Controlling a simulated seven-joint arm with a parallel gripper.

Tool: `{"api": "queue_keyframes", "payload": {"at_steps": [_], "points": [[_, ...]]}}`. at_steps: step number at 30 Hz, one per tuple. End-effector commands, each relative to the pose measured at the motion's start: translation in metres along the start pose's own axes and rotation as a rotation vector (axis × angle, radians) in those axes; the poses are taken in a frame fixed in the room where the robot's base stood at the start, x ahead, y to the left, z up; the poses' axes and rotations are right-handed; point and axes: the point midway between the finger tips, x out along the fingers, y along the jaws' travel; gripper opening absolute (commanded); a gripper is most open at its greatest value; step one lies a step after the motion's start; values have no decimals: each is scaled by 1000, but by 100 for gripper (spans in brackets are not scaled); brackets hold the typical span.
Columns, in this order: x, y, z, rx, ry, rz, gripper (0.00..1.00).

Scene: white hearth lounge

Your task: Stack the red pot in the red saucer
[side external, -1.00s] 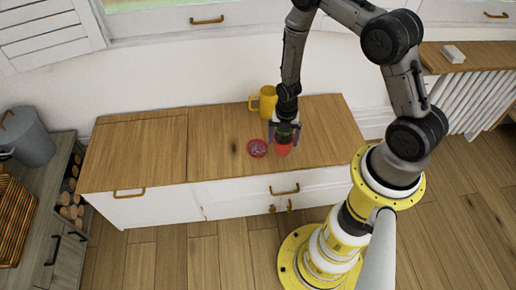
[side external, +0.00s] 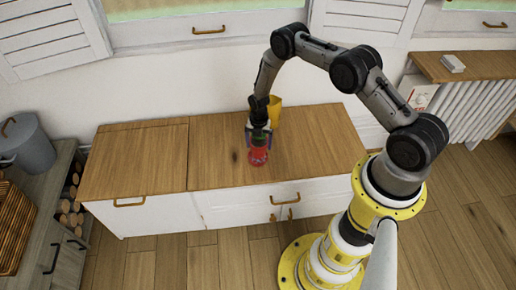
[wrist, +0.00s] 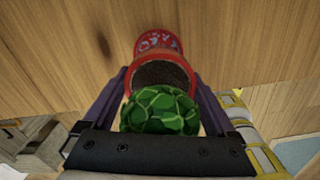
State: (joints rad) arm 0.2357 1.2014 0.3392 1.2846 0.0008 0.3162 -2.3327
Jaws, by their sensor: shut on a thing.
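The red pot (side external: 259,155) holds dark soil and a round green plant (wrist: 160,110). In the wrist view the pot's rim (wrist: 190,72) lies between the fingers of my gripper (wrist: 163,88), which is shut on the pot. My gripper (side external: 259,140) points down over the wooden counter in the side view. The red saucer (wrist: 158,38) has a pale pattern and shows just past the pot in the wrist view. In the side view the pot covers most or all of it. I cannot tell whether pot and saucer touch.
A yellow mug (side external: 275,112) stands on the counter behind my gripper, partly hidden by the arm. The wooden counter (side external: 150,158) is clear to the left and right. Its front edge lies a little in front of the pot.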

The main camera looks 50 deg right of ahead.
Motion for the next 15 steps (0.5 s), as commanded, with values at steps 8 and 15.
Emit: {"api": "queue_keyframes", "payload": {"at_steps": [8,15], "points": [[30,4,4,0,-1,1,0],[35,5,5,0,-3,3,0]]}}
